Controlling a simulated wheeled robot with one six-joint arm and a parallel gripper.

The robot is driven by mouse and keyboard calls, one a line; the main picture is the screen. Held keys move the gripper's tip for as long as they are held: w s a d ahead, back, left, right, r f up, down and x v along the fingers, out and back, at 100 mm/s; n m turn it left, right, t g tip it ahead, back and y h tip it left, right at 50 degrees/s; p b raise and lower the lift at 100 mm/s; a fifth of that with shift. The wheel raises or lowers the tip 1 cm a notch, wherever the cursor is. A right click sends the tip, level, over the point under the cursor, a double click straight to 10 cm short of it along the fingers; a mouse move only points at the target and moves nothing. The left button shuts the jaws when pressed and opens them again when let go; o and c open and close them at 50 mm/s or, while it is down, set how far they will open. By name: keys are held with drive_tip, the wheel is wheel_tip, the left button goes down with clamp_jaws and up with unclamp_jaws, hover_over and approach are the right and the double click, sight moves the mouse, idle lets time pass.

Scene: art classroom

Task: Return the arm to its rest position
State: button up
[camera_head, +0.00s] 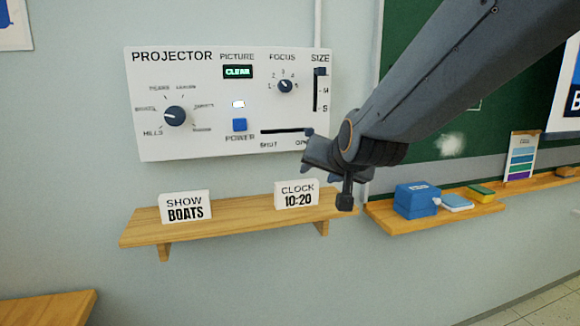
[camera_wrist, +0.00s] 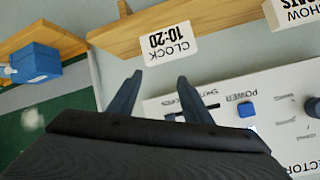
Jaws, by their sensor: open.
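My arm reaches in from the upper right of the head view. My gripper (camera_head: 322,172) is in front of the lower right corner of the white projector panel (camera_head: 190,110), above the right end of a wooden shelf (camera_head: 225,222). In the wrist view my gripper (camera_wrist: 155,90) shows two dark fingers spread apart with nothing between them. The picture there is upside down, with the clock card (camera_wrist: 168,45) beyond the fingertips. The arm hides part of the panel's slot at its right end.
The shelf holds a "SHOW BOATS" card (camera_head: 185,206) and a "CLOCK 10:20" card (camera_head: 297,194). Right of my gripper, a ledge (camera_head: 400,222) carries a blue box (camera_head: 416,200) and small items under a green chalkboard (camera_head: 450,135). A wooden surface (camera_head: 48,309) is at lower left.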

drive_tip(key=s+d+f+n+g+h, duration=0.1)
drive_tip(key=s+d+f+g, duration=0.4)
drive_tip(key=s+f, duration=0.6)
drive_tip(key=s+d+f+n+g+h, duration=0.1)
drive_tip(key=s+d+f+g, duration=0.5)
drive_tip(key=s+f, duration=0.6)
drive_tip(key=shift+d+f, duration=0.4)
drive_tip(key=shift+d, duration=0.3)
drive_tip(key=shift+w, duration=0.1)
